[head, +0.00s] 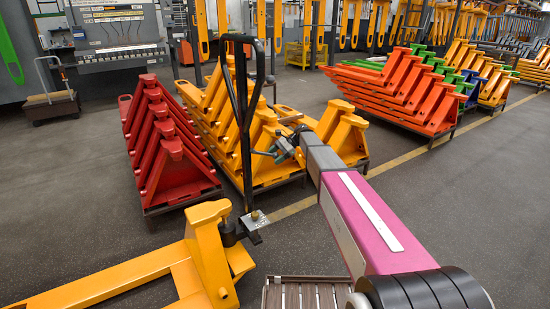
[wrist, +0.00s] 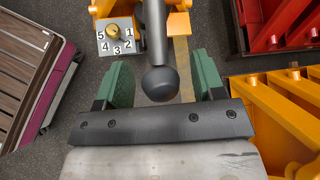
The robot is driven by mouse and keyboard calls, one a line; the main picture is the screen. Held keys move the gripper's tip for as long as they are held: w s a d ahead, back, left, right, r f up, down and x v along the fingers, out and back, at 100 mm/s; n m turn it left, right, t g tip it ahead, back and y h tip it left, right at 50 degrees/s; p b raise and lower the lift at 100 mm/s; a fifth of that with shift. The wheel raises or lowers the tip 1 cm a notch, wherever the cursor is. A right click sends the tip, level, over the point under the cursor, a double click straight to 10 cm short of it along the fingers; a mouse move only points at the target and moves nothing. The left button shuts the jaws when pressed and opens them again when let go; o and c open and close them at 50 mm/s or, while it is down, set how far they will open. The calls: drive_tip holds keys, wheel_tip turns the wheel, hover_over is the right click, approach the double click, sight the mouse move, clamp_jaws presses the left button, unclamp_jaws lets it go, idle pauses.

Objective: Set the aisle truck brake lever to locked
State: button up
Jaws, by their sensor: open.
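The aisle truck (head: 210,255) is yellow and stands at the front left in the head view, with a tall black handle (head: 246,130) rising from it. A small grey plate (head: 253,221) with a brass knob sits at the handle's foot. In the wrist view this plate (wrist: 116,38) carries the numbers 1 to 5 around the knob (wrist: 113,31). A dark rod ending in a round black ball (wrist: 160,84) reaches between the green fingers of my gripper (wrist: 158,82). The fingers are open, with a gap on each side of the ball. No locked marking is readable.
Red truck frames (head: 172,160) and yellow ones (head: 270,170) stand stacked just behind the handle. Orange frames (head: 395,90) are stacked at the back right. A small cart (head: 52,100) stands at the back left.

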drive_tip(key=v, duration=1)
drive_tip(key=shift+d+r, duration=0.2)
drive_tip(key=shift+d, duration=0.05)
drive_tip(key=shift+w, duration=0.1)
drive_tip(key=s+d+f+n+t+h, duration=0.1)
drive_tip(key=s+d+f+n+h, duration=0.2)
drive_tip(key=s, duration=0.9)
drive_tip(key=s+d+f+n+t+h, duration=0.1)
drive_tip(key=s+d+f+n+h, duration=0.2)
drive_tip(key=s+d+f, duration=0.4)
drive_tip(key=s+d+f+n+t+h, duration=0.2)
drive_tip(key=s+d+f+n+h, duration=0.2)
drive_tip(key=s, duration=1.3)
wheel_tip(320, 180, down, 3)
drive_tip(key=shift+s+d+r, duration=0.2)
drive_tip(key=shift+s+d, duration=0.15)
drive_tip(key=shift+d, duration=0.15)
